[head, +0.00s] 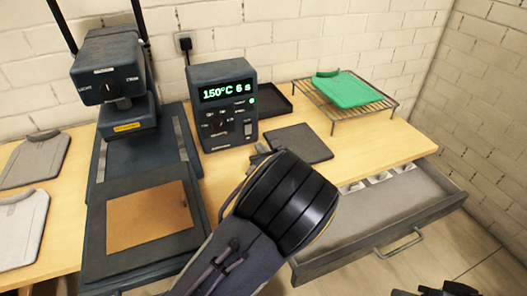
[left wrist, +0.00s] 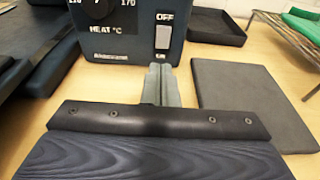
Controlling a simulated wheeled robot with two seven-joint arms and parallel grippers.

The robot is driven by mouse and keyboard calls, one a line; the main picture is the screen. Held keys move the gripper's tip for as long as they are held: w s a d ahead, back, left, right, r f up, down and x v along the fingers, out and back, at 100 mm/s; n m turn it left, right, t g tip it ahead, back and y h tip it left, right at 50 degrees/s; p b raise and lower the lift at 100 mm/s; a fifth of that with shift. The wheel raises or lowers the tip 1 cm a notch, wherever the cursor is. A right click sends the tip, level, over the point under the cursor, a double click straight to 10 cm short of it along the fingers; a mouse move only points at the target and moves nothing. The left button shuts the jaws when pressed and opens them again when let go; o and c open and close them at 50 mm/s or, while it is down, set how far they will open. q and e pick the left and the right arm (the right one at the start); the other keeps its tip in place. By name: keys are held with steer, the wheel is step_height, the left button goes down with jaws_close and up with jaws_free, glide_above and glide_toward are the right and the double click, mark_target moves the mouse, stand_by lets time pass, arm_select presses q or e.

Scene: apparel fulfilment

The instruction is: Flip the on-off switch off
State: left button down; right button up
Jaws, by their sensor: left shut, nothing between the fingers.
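The dark control box (head: 222,105) stands on the table with a lit green display reading 150°C 6 s. Its on-off switch (head: 248,129) is a pale rocker low on the right of the front face. In the left wrist view the switch (left wrist: 163,37) sits below the word OFF, and its lower end is close behind my fingertips. My left gripper (left wrist: 160,72) is shut and empty, pointing at the box just below the switch. I cannot tell whether it touches. In the head view my left arm hides most of this gripper (head: 260,153). Dark parts, probably my right gripper (head: 445,289), show at the bottom right edge.
A heat press (head: 135,150) stands left of the box. A dark flat pad (head: 300,143) lies right of it, with a black tray (head: 265,101) behind. A green garment (head: 346,89) lies on a wire rack (head: 332,112). An open drawer (head: 440,190) juts out at the right.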

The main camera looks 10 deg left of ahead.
mark_target(247, 129)
arm_select(q)
steer(key=x, duration=0.3)
steer(key=r+x, duration=0.1)
steer(key=x, duration=0.2)
steer(key=p+x, duration=0.1)
steer(key=x, duration=0.2)
steer(key=shift+w+a+r, duration=0.1)
steer(key=shift+r, duration=0.05)
